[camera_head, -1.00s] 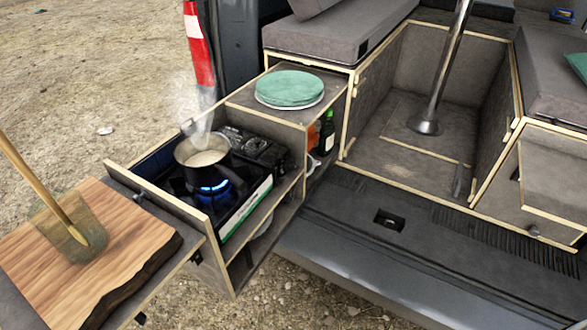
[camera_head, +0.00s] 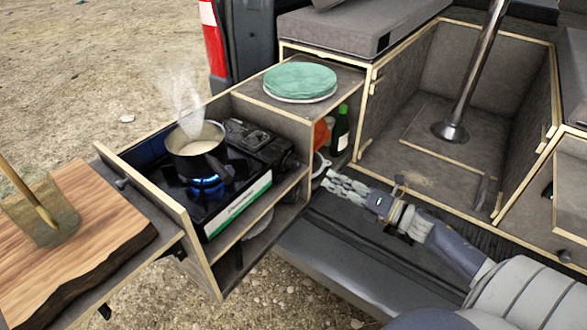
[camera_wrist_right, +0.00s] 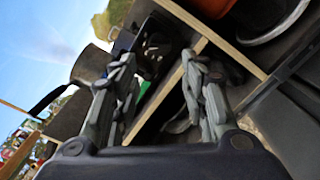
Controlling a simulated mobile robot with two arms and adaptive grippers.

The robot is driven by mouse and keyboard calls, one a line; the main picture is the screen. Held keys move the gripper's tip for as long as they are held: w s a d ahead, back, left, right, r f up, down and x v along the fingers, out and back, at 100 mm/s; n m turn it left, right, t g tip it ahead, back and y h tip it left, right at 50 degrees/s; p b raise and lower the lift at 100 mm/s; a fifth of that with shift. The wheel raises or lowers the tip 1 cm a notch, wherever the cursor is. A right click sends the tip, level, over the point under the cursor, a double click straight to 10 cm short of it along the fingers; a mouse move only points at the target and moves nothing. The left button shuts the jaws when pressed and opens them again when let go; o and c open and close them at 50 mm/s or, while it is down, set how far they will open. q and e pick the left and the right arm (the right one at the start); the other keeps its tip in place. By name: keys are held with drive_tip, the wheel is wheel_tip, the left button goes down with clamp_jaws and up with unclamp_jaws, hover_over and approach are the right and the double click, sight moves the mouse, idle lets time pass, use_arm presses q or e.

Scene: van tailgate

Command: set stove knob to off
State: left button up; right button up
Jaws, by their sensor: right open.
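The camping stove (camera_head: 248,205) sits in the pull-out drawer, with a blue flame (camera_head: 207,182) lit under a steaming pot (camera_head: 196,148). In the right wrist view the fingers of my right gripper (camera_wrist_right: 158,60) are spread and empty. That view also shows the dark stove top (camera_wrist_right: 155,48) and the pot (camera_wrist_right: 92,66) beyond them. My left gripper is not in view.
A wooden board (camera_head: 80,225) with a glass holding a wooden utensil (camera_head: 42,212) lies at the left. Green plates (camera_head: 300,82) top the cabinet; a dark bottle (camera_head: 341,130) stands inside it. The drawer's wooden front panel (camera_head: 165,222) borders the stove. Open air is above the stove.

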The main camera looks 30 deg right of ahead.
sight(299, 166)
drive_tip(key=b+x, duration=0.2)
drive_tip(key=x, duration=0.6)
drive_tip(key=shift+w+a, duration=0.15)
drive_tip(key=shift+w, duration=0.2)
drive_tip(key=shift+x, duration=0.9)
drive_tip(key=c, duration=0.8)
